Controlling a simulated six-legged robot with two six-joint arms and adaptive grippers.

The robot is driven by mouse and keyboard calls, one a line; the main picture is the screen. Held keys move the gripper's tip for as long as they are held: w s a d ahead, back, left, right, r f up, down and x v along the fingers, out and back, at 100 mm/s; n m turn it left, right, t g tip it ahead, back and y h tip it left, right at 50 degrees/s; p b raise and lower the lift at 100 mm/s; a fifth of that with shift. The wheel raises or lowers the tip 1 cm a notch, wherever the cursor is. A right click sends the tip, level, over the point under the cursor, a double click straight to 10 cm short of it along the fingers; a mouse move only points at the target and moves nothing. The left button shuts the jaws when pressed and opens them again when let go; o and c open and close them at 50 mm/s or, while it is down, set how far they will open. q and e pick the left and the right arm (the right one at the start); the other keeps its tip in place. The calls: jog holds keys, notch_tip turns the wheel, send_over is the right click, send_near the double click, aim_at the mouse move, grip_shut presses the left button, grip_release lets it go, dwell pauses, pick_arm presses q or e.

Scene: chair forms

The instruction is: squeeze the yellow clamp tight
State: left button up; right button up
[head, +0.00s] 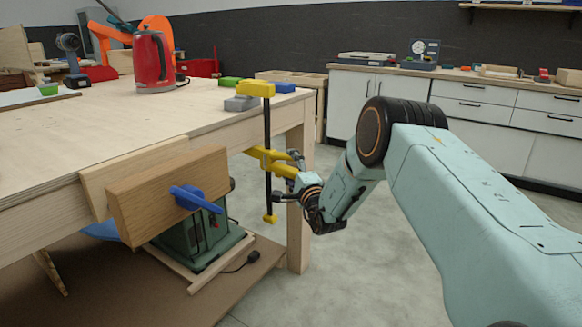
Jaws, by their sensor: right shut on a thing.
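The yellow clamp (268,120) hangs upright at the right end of the wooden table (215,112). Its yellow upper jaw (255,90) lies above a grey block (240,104) on the tabletop. Its black bar runs down past the table edge to a small yellow end piece. The yellow body and handles sit on the bar below tabletop height. My right gripper (287,176) comes in from the right and is shut on the clamp's handles. The exact finger contact is small and partly hidden. I cannot tell whether the lower jaw touches the table's underside. My left gripper is out of view.
A wooden board (165,200) with a blue handle (195,198) is at the table's front. A red kettle (152,62), a drill (72,60), a green block and a blue block stand on the table. A green machine (200,240) sits below. The floor to the right is clear.

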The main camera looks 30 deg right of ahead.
jog(key=shift+f, duration=0.15)
jog(key=c, duration=0.6)
jog(key=o, duration=1.2)
jog(key=shift+f, duration=0.25)
jog(key=c, duration=1.3)
